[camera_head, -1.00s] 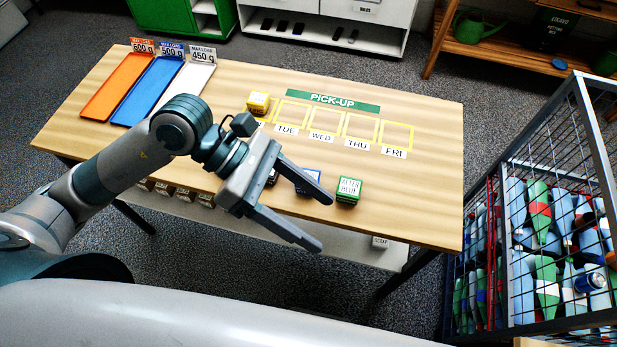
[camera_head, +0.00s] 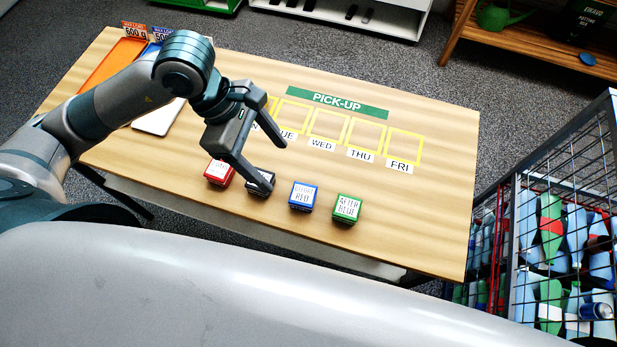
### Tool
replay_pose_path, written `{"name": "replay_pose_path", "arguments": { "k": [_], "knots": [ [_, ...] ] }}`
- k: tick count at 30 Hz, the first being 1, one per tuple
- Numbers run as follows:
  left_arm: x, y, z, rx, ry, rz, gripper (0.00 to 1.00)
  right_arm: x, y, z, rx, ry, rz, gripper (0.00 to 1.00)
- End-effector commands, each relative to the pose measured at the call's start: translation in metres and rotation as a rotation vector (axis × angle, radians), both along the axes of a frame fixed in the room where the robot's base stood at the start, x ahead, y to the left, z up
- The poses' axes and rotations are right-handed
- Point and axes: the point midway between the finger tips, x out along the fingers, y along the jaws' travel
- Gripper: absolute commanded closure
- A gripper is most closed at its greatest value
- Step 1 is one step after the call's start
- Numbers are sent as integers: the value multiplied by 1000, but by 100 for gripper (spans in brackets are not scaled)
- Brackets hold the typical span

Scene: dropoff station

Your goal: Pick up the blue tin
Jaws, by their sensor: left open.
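The blue tin (camera_head: 303,196) stands on the wooden table near its front edge, with a white label on top. A green tin (camera_head: 347,208) stands to its right. A black tin (camera_head: 261,184) and a red tin (camera_head: 219,173) stand to its left. My left gripper (camera_head: 278,163) is open and empty. Its fingers point down and right over the table; one finger partly covers the black tin. The gripper is up and left of the blue tin and does not touch it. My right gripper does not show.
The wooden table (camera_head: 430,215) has a green PICK-UP sign (camera_head: 337,103) and yellow day squares. Orange (camera_head: 113,63) and white (camera_head: 158,118) trays lie at the left, partly behind my arm. A wire cage (camera_head: 560,165) of bottles stands at the right.

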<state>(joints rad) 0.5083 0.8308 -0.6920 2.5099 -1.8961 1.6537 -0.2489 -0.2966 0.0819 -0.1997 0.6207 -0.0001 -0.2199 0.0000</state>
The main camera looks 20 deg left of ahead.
Motion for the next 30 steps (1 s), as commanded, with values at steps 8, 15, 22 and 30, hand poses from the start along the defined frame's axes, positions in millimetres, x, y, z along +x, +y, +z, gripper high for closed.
{"name": "replay_pose_path", "arguments": {
  "k": [8,15,22,30],
  "knots": [
    [1,3,-1,11,-4,1,33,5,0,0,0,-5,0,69],
    [1,2,-2,10,-4,1,33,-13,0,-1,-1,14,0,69],
    [1,-2,-16,10,-3,0,33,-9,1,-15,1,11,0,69],
    [1,-14,-45,8,-3,-1,33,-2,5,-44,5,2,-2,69]
  ]
}}
